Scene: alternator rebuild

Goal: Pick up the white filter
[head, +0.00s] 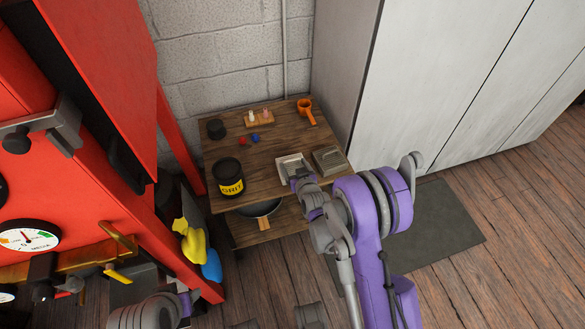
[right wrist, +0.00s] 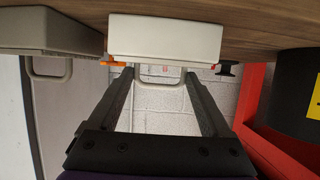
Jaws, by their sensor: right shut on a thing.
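The white filter (head: 292,165) is a pale, shallow, box-like piece at the front edge of the wooden table in the head view. In the right wrist view the filter (right wrist: 165,38) fills the upper middle, with a loop handle on its near side. My right gripper (head: 301,182) is at the filter's front edge. I cannot tell whether the filter is lifted off the table. My left gripper is not in view.
A grey-brown filter (head: 331,160) lies just right of the white one on the table (head: 262,165). A black grit tub (head: 229,170) stands to the left. An orange-handled item (head: 306,108) and small pieces lie behind. A red machine (head: 80,150) stands at the left.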

